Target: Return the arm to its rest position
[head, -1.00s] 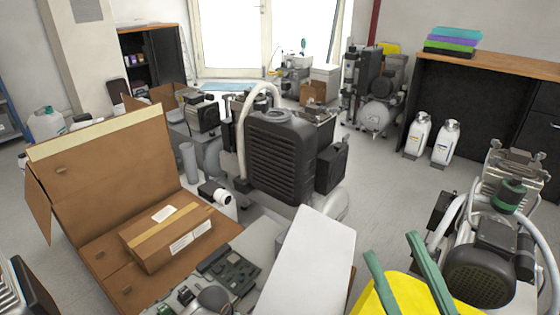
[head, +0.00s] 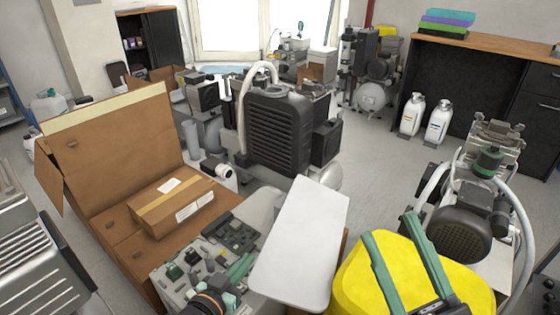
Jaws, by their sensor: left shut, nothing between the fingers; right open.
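My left gripper (head: 246,262), with teal fingers, is low in the head view, left of the white panel. Its fingers lie close together with nothing seen between them. A dark wrist with an orange ring shows below them, in front of a grey panel of small parts (head: 232,234). My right gripper (head: 390,226) has two long green fingers spread apart, with no object between them. They show in front of a yellow rounded object (head: 360,275); I cannot tell whether they touch it. Most of both arms is out of view.
An open cardboard box (head: 110,145) with a taped carton (head: 172,205) stands at left. A white panel (head: 302,240) lies between my grippers. A black ribbed compressor housing (head: 277,130) stands behind it. Another compressor (head: 460,232) is at right. Bare floor (head: 385,175) shows between.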

